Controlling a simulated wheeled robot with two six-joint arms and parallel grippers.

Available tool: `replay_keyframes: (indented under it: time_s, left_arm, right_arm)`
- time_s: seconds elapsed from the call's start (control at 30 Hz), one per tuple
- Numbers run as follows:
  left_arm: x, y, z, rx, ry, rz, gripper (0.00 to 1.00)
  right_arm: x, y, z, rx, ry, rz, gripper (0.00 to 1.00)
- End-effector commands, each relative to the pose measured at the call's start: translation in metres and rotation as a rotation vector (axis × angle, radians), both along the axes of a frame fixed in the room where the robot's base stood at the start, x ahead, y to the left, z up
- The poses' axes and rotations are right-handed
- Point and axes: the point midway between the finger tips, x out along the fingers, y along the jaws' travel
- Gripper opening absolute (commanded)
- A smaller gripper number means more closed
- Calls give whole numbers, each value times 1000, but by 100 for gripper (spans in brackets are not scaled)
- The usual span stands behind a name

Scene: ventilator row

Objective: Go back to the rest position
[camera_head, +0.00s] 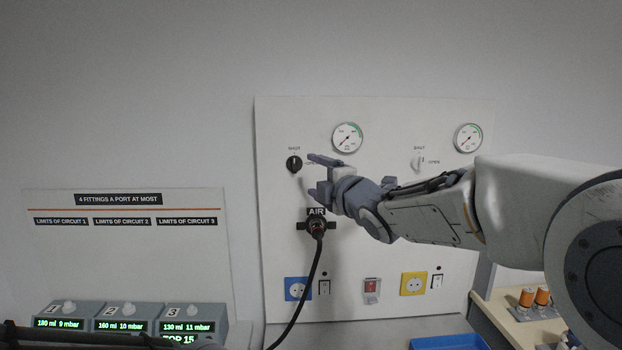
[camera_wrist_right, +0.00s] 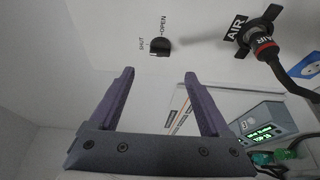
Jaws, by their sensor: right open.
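My right gripper (camera_head: 316,176) reaches in from the right in front of the white wall panel (camera_head: 385,260). Its two fingers are spread, with nothing between them; the right wrist view (camera_wrist_right: 159,76) shows the same. The black knob (camera_head: 294,164) with SHUT and OPEN labels is just left of the fingertips. In the right wrist view the knob (camera_wrist_right: 160,47) lies beyond the fingertips, apart from them. Below the gripper, a black hose with a red-banded connector (camera_head: 317,227) sits at the AIR port. My left gripper is not seen.
Two gauges (camera_head: 347,138), a white knob (camera_head: 418,162) and blue and yellow sockets (camera_head: 413,284) are on the panel. Several numbered display boxes (camera_head: 121,318) stand lower left. A blue tray (camera_head: 448,342) and a wooden rack with orange-topped parts (camera_head: 527,297) are lower right.

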Motion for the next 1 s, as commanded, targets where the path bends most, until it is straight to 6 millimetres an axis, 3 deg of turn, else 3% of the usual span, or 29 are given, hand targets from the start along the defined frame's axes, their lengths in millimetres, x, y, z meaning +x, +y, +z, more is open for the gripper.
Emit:
replay_keyframes:
  time_s: [0.27, 0.37, 0.47, 0.67, 0.8, 1.0]
  left_arm:
    - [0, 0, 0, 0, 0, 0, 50]
    - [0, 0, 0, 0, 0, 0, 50]
    - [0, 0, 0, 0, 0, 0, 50]
    - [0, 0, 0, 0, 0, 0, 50]
    - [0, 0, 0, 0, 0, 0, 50]
    - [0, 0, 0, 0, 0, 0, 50]
  right_arm:
    - [-1, 1, -3, 8, 15, -2, 81]
    - [-12, 7, -22, 67, 117, -19, 81]
    - [-39, 18, -66, 184, 339, -69, 81]
    - [-143, 33, -175, 414, 886, -275, 81]
    - [-232, 31, -235, 505, 1214, -482, 81]
    - [-344, 13, -282, 533, 1529, -788, 81]
